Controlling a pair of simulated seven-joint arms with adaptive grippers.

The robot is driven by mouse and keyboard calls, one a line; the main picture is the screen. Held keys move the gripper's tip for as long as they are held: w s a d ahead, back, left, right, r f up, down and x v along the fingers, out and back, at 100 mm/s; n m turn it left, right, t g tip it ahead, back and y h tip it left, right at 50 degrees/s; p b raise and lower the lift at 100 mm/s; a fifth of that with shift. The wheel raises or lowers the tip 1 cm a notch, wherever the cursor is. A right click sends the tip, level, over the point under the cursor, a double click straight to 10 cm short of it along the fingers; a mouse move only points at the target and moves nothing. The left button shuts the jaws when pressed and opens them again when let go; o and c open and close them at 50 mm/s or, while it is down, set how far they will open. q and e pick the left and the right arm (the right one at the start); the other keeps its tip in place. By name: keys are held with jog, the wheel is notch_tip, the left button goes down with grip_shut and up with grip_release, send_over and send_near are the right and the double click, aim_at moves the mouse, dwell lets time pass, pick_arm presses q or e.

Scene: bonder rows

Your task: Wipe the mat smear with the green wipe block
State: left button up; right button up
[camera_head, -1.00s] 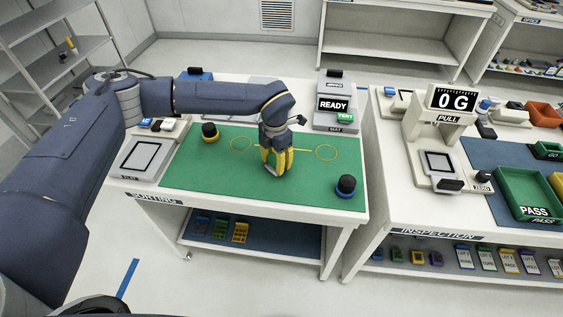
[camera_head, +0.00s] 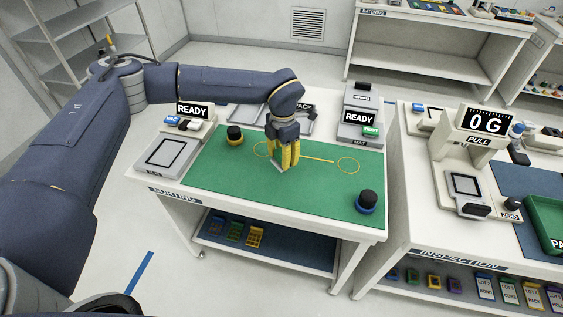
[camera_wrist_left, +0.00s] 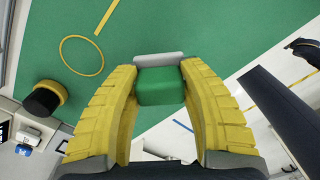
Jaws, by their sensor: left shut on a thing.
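My left gripper (camera_head: 284,163) points down over the green mat (camera_head: 215,172), close to the left yellow ring (camera_head: 262,149). Its yellow fingers are shut on the green wipe block (camera_wrist_left: 160,88), which shows between them in the left wrist view. A grey strip (camera_wrist_left: 158,60) lies at the block's far edge. In the head view the fingers mostly hide the block, and I cannot tell if it touches the mat. A yellow line (camera_head: 318,160) runs from the gripper towards the right yellow ring (camera_head: 349,166). I cannot make out a separate smear. My right gripper is not in view.
A black knob with a yellow base (camera_head: 235,135) stands at the mat's left; one with a blue base (camera_head: 367,201) stands near its front right corner. A grey scale-like unit (camera_head: 167,156) sits left of the mat, and a READY display unit (camera_head: 359,118) behind right. The mat's front middle is clear.

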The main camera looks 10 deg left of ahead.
pick_arm(q)
jog(key=shift+r, duration=1.65)
